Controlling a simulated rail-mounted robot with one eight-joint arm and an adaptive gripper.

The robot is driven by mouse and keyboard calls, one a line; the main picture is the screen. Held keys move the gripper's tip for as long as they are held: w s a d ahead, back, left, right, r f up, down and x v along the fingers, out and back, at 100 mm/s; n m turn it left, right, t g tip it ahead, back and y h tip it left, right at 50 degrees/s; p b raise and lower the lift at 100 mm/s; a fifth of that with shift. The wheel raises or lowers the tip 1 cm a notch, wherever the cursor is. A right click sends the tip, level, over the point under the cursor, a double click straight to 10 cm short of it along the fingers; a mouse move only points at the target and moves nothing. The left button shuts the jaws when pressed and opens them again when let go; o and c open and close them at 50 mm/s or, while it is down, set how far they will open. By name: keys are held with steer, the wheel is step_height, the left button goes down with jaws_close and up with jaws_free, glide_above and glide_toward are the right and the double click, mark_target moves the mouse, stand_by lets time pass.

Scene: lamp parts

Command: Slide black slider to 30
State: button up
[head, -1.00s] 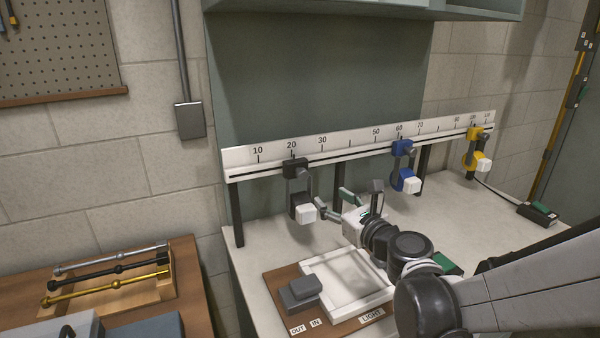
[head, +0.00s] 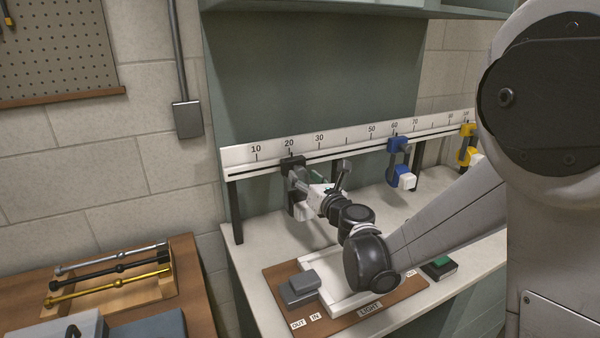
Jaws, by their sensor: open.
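The black slider (head: 292,163) sits on the white numbered rail (head: 340,142) at about the 20 mark. A dark hanging piece and a white block (head: 303,212) are below it, partly hidden by my gripper. My gripper (head: 318,172) is open. One finger reaches up close to the slider's hanging piece, and the other stands apart to its right. I cannot tell whether the finger touches the slider. The 30 mark (head: 319,138) is a short way to the right of the slider.
A blue slider (head: 394,146) is near 60 and a yellow slider (head: 467,135) near 100. A wooden board with a white frame (head: 345,297) and a grey block (head: 299,287) lies below my gripper. A rack of rods (head: 108,275) stands at left.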

mark_target(301, 174)
steer(key=shift+x, duration=1.5)
jaws_close()
